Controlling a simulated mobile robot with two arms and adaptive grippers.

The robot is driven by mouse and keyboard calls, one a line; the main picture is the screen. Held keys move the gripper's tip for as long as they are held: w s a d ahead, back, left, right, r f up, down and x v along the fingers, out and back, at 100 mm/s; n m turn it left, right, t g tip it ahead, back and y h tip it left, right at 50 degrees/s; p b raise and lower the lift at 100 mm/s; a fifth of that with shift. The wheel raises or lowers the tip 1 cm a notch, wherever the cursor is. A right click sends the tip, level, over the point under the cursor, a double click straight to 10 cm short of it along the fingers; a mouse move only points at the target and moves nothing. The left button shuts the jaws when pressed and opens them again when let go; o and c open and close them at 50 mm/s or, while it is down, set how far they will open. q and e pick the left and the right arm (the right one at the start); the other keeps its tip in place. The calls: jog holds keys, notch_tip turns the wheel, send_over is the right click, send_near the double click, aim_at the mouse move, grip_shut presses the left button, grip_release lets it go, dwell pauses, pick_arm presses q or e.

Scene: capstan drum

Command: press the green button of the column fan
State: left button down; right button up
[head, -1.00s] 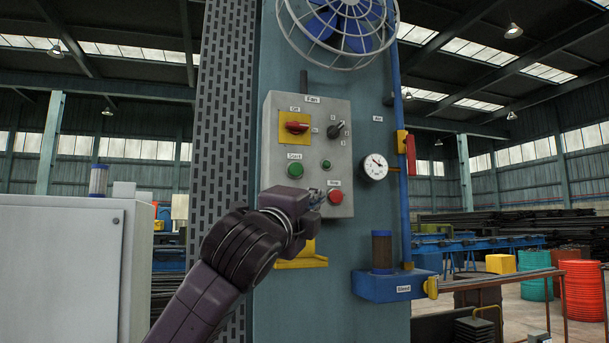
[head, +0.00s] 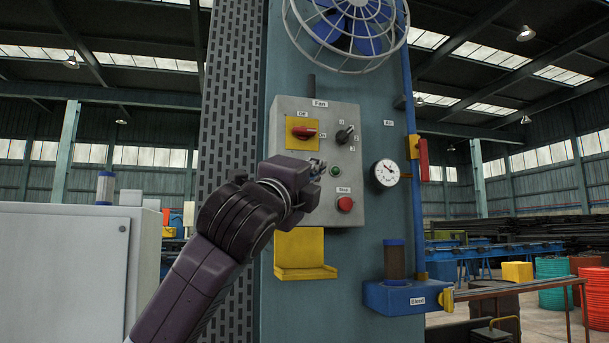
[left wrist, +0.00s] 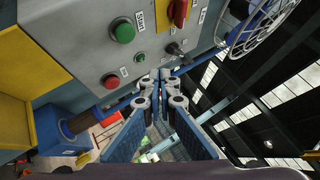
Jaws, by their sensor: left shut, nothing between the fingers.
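The column fan's grey control panel (head: 352,110) is mounted on the blue-green column. My left gripper (head: 318,168) is in front of the panel's lower half and hides the green Start button in the head view. In the left wrist view, the green button (left wrist: 122,31) is at the upper left, beside a Start label. The left gripper's fingertips (left wrist: 160,76) are together, empty, and apart from that button in the picture. I cannot tell their distance from the panel. My right gripper is not in view.
The red Stop button (head: 345,204), a small green lamp (head: 336,171), a black selector (head: 345,134) and a red-handled switch (head: 304,132) are on the panel. The caged fan (head: 350,25) is above. A gauge (head: 386,173) and blue Bleed ledge (head: 405,297) are right.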

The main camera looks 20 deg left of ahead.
pick_arm(q)
jog(key=w+a+p, duration=0.2)
jog(key=w+a, duration=0.1)
jog(key=w, duration=0.2)
jog(key=shift+w+a+p, duration=0.25)
jog(key=shift+a+p, duration=0.1)
dwell(1.1)
jog(key=shift+w+a+p, duration=0.25)
jog(key=shift+w+p, duration=0.05)
jog(key=shift+p, duration=0.2)
